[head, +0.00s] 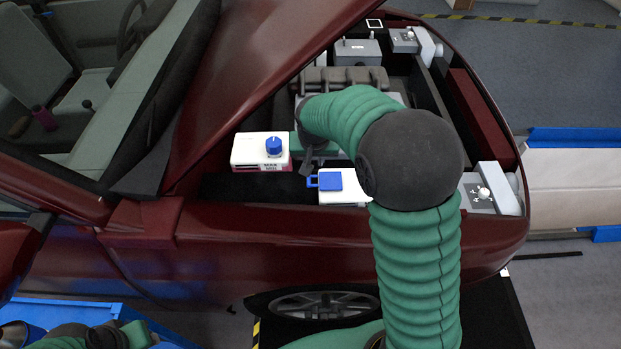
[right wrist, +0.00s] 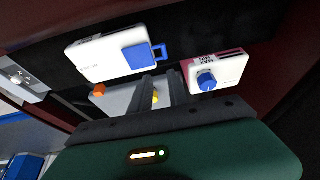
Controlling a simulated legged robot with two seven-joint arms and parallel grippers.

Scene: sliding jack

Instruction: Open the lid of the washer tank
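A white tank (head: 345,198) with a square blue lid (head: 330,181) sits in the engine bay of a dark red car. The lid lies flat on it, and a blue loop sticks out at its left. The right wrist view shows this lid (right wrist: 138,57), its loop and the tank (right wrist: 95,62) at upper left. My arm hides part of the tank in the head view. My right gripper (head: 307,168) is above the bay, behind the lid in the picture. Its two dark fingers (right wrist: 161,88) are apart, with nothing held between them. My left gripper cannot be made out.
A second white tank (head: 250,152) with a round blue cap (head: 273,146) stands left of my right gripper. The raised hood (head: 240,75) slopes above it. The fender (head: 250,235) bounds the near side. Grey boxes (head: 358,50) with levers stand at the far side.

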